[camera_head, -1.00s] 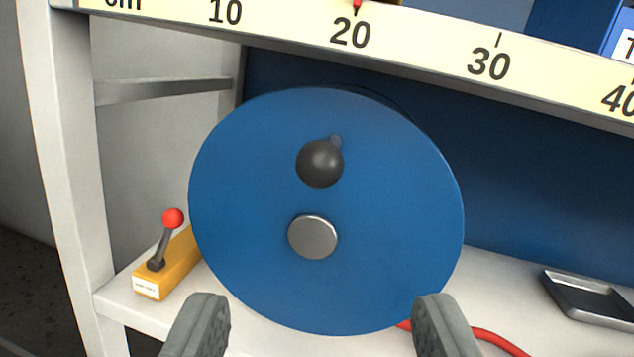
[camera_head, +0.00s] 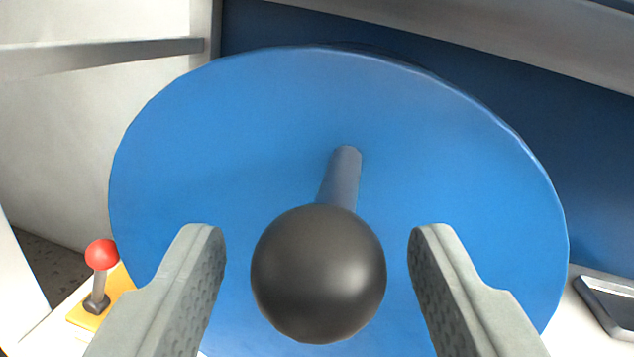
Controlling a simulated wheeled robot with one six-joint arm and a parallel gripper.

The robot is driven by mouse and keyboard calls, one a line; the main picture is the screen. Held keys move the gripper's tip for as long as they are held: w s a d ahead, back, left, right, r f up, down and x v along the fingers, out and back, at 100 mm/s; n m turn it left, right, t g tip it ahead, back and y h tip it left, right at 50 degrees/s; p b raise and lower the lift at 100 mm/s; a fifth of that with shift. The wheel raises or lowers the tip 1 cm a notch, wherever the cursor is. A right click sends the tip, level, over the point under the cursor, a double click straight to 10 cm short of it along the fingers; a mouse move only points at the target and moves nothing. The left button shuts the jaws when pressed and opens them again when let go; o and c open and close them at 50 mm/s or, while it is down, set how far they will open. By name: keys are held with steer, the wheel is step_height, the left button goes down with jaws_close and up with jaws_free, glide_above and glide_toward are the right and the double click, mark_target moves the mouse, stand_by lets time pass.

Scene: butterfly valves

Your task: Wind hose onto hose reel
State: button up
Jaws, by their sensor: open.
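The hose reel (camera_head: 230,130) is a large blue disc that fills most of the view. Its crank handle is a grey rod (camera_head: 342,178) with a black ball knob (camera_head: 318,274) at the near end, sticking out towards me. My gripper (camera_head: 316,250) is open, with one grey finger on each side of the knob. There is a visible gap between the knob and each finger. The hose and the reel's round centre cap are not visible now.
A red-knobbed lever (camera_head: 101,256) on a yellow base stands at the lower left, near my left finger. A dark tray (camera_head: 608,303) lies on the white shelf at the right. A grey shelf edge (camera_head: 480,40) runs above the reel, with a blue panel behind.

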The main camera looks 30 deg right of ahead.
steer(key=shift+x, duration=0.8)
steer(key=shift+c, duration=0.2)
jaws_close()
